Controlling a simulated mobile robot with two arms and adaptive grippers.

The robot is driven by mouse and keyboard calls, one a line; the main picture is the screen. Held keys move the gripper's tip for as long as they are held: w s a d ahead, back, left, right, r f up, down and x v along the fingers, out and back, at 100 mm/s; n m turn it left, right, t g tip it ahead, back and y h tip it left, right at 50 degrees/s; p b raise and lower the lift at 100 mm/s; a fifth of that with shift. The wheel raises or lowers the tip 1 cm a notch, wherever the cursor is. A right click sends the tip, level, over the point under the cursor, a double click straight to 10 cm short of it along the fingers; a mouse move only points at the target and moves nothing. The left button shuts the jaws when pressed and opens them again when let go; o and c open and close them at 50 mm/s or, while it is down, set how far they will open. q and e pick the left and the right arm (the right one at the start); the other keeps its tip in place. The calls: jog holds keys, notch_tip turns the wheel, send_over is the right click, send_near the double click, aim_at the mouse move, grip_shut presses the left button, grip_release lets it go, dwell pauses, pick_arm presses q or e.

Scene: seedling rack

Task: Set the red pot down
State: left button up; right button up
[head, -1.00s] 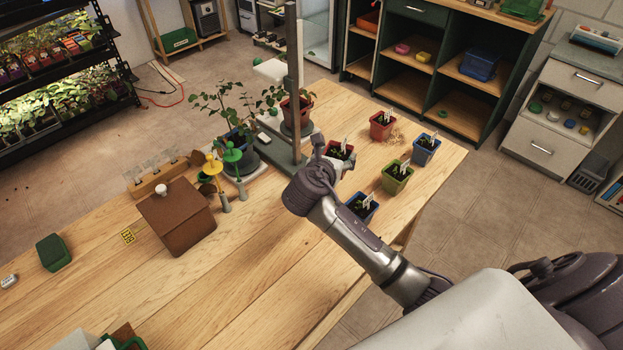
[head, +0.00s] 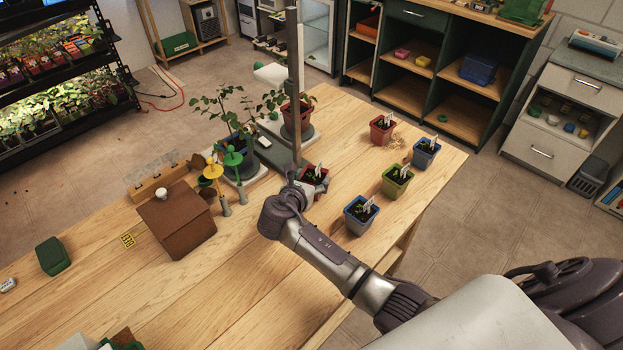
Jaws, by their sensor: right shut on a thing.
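A small red pot (head: 321,187) with a seedling and a white label is in my right gripper (head: 307,186). The gripper is shut on it, and the wrist and fingers hide part of its near left side. The pot looks upright, close to the foot of the grey post. I cannot tell whether its base touches the table (head: 262,270). Another red pot (head: 381,134) stands upright farther back on the table, apart from the gripper. My left gripper is out of view.
Blue pots (head: 357,220) (head: 423,157) and a green pot (head: 393,187) stand to the right. The upright grey post (head: 292,75) and larger potted plants (head: 243,155) stand close behind. A brown box (head: 176,222) sits left. Bare wood lies in front.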

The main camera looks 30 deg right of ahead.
jog(key=shift+f, duration=0.1)
jog(key=o, duration=1.2)
jog(key=shift+s+a+r, duration=0.1)
jog(key=shift+r, duration=0.1)
jog(key=v, duration=1.1)
jog(key=shift+s+a+r, duration=0.2)
jog(key=shift+r, duration=0.05)
